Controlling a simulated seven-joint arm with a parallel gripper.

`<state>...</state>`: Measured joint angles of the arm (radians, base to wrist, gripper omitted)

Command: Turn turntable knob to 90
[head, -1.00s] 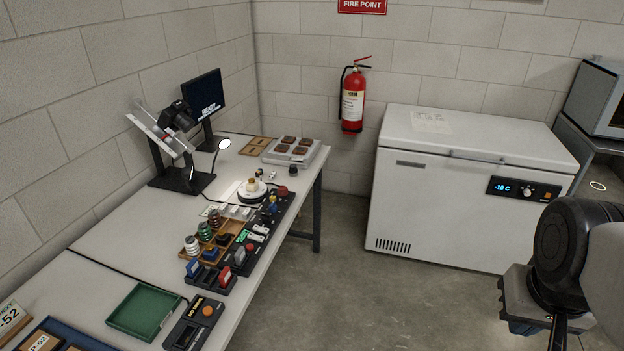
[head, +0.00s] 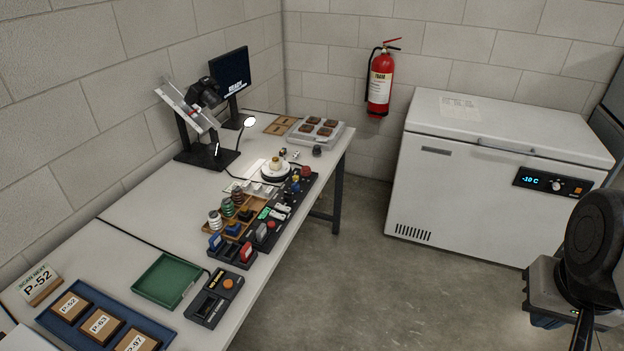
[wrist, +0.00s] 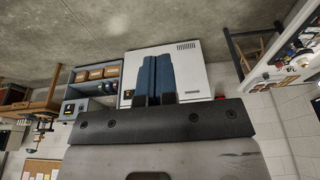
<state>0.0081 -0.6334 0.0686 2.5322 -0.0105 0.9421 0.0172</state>
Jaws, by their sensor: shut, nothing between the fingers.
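The turntable (head: 275,174) is a small white disc on a dark base, with a yellowish object on it, on the far half of the bench. Several small knobs and buttons stand around it, among them a dark knob (head: 317,151) behind it and a red one (head: 306,171) on its right. Which one is the turntable knob, and its setting, are too small to tell. My gripper (wrist: 154,80) shows in the wrist view with its two blue fingers together and empty, well away from the bench. In the head view only part of my arm shows at the right edge.
The bench (head: 130,235) also bears a camera stand (head: 205,155), a monitor (head: 230,72), a green tray (head: 168,280), a blue tray (head: 75,341) and a black control panel (head: 268,233). A white chest freezer (head: 490,185) stands right. The floor (head: 390,300) between is clear.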

